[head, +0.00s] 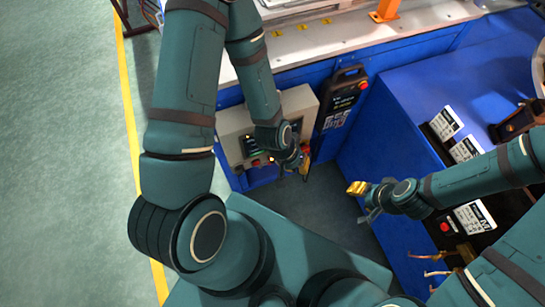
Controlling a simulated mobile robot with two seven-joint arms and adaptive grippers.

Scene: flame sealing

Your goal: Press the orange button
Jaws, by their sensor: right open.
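A grey control box (232,124) is mounted on the blue machine front at centre. Its face carries small lights and buttons, including a small orange-red button (256,162) near its lower edge. My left gripper (303,168) is at the box's lower right side, and my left forearm hides part of the panel. An orange-red patch (305,149) shows right beside this gripper; I cannot tell whether they touch. The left fingers are too small and overlapped to read. My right gripper (360,200) is open, with yellow at its tip, in front of the blue cabinet, apart from the box.
A black handheld panel with a red button (343,92) hangs right of the box. The blue cabinet (395,70) on the right carries black-and-white modules (446,124) and another red button (445,227). Copper-coloured pipes (435,256) stick out below. Open green floor (60,150) lies left.

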